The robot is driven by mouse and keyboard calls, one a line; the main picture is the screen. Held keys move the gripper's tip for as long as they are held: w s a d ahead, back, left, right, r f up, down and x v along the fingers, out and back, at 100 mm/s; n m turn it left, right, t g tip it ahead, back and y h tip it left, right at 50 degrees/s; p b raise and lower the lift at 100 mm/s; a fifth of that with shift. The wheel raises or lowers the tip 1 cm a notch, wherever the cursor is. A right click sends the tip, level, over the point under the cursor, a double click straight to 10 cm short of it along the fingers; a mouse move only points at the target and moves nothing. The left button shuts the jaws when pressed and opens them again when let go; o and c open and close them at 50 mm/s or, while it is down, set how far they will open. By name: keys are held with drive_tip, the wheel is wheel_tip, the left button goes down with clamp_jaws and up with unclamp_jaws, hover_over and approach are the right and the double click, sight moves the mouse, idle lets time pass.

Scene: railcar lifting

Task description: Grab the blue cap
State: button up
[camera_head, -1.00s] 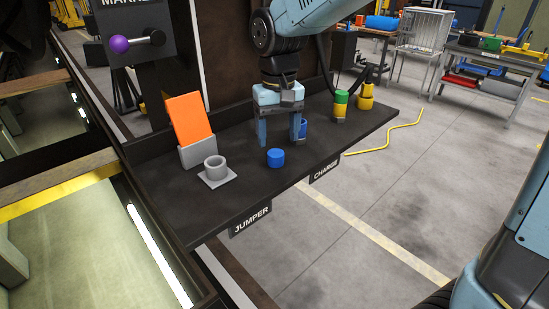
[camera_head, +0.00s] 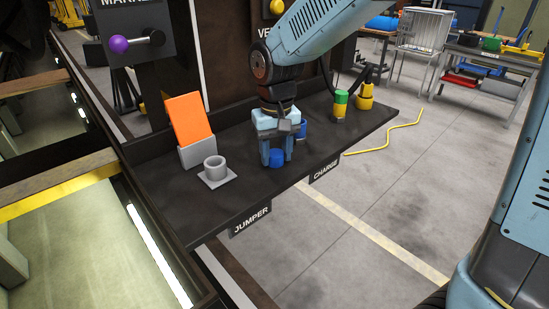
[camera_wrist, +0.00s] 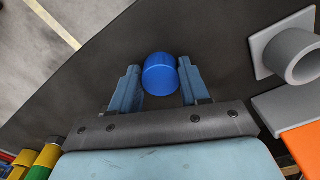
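The blue cap (camera_head: 277,158) is a small blue cylinder on the dark shelf (camera_head: 240,205), near its front edge. My gripper (camera_head: 277,161) is lowered over it, pointing down. In the wrist view the cap (camera_wrist: 160,74) lies between the two fingertips of my gripper (camera_wrist: 160,80). The fingers are open, one on each side, with a narrow gap showing on the left and little or no gap on the right. Another blue round part (camera_head: 301,130) stands behind my gripper, partly hidden by it.
A grey ring on a square plate (camera_head: 215,170) and an orange card in a grey holder (camera_head: 190,120) stand to the left. Green-and-yellow (camera_head: 340,105) and yellow (camera_head: 365,97) parts stand at the right end. The shelf between the ring and my gripper is bare.

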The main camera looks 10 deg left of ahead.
drive_tip(key=c, duration=0.6)
